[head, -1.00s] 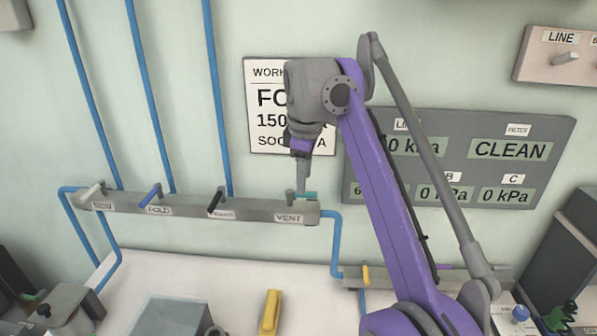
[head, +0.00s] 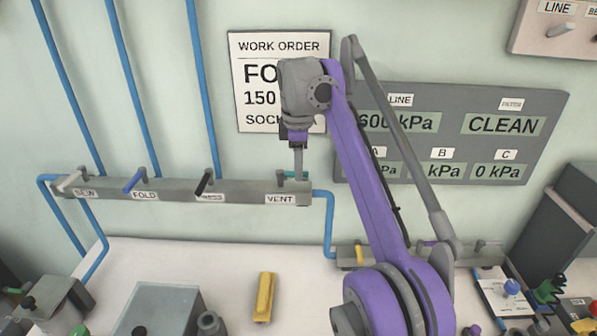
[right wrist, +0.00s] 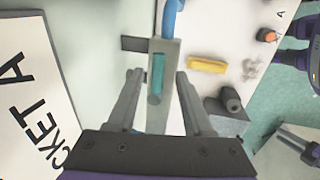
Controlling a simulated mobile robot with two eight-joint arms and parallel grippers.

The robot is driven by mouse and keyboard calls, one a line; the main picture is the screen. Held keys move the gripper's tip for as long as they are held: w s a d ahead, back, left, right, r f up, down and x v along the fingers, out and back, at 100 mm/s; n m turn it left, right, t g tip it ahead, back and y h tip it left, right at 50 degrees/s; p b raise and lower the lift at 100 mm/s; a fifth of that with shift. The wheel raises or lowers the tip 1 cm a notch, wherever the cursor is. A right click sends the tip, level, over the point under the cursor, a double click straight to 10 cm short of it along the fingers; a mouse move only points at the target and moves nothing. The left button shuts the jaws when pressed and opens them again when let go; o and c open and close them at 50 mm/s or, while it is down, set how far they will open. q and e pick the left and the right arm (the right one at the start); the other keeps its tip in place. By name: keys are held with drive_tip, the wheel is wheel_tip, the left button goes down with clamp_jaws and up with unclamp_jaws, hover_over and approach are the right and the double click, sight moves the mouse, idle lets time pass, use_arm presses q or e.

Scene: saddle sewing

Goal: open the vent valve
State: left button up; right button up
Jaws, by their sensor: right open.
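The vent valve is a small teal handle (head: 291,175) at the right end of the grey manifold bar, above the VENT label (head: 281,199). My right gripper (head: 298,168) points down at it from above, its fingers partly covering the handle. In the right wrist view the teal handle (right wrist: 157,75) lies lengthwise along the bar's end, between the two spread fingers of my right gripper (right wrist: 159,76). There is a visible gap on each side, so the gripper is open and holds nothing. My left gripper is not in view.
Blue pipes run up the wall and down beside the VENT end. A yellow block (head: 264,297) lies on the white table. A grey display panel (head: 455,124) hangs behind my right arm.

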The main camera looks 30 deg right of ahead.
drive_tip(key=shift+w+f, duration=0.35)
drive_tip(key=shift+f, duration=0.3)
clamp_jaws()
idle(1.0)
